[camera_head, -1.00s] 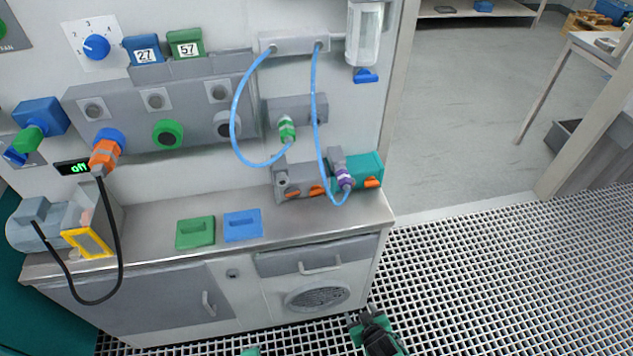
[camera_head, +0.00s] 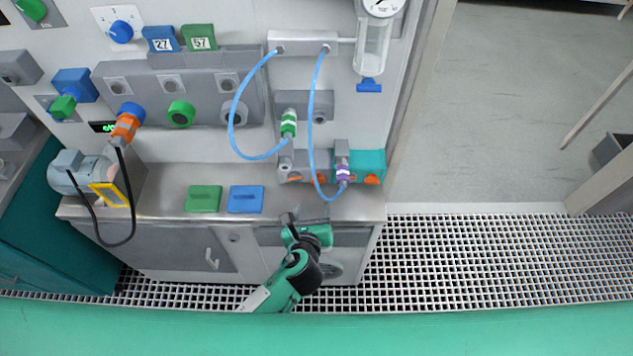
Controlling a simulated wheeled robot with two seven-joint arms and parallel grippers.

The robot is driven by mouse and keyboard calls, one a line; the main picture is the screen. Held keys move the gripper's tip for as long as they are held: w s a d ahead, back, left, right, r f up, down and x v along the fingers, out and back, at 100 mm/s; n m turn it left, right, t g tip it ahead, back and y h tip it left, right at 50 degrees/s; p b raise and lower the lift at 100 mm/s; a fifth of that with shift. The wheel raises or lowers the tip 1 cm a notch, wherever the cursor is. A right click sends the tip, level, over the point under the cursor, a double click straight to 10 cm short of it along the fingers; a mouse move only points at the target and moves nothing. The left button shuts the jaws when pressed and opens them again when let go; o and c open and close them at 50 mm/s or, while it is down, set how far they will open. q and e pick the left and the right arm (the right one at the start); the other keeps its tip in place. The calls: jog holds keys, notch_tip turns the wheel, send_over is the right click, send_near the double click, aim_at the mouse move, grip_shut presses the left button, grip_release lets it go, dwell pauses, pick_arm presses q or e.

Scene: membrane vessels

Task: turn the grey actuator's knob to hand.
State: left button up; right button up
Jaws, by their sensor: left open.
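The grey actuator (camera_head: 298,162) sits at the back right of the steel bench, beside a teal block (camera_head: 371,161). Small orange parts show low on its front; its knob is too small to tell which way it points. A hose end with a purple-banded connector (camera_head: 343,172) stands between the grey and teal blocks. My left gripper (camera_head: 289,218) is at the bench's front edge, below and in front of the grey actuator and apart from it. It is open, and nothing shows in it. My right gripper is out of view.
A green block (camera_head: 204,198) and a blue block (camera_head: 246,198) lie on the bench left of my gripper. Blue hoses (camera_head: 312,130) loop down above the actuator. A grey motor (camera_head: 78,170) stands at the bench's left end. Open grating floor (camera_head: 470,260) lies to the right.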

aim_at(317, 182)
pick_arm(q)
jog(key=p+x, duration=0.1)
jog(key=x, duration=1)
jog(key=shift+w+d+f, duration=0.1)
jog(key=shift+w+d, duration=0.05)
jog(key=shift+w, duration=0.1)
jog(key=c, duration=1)
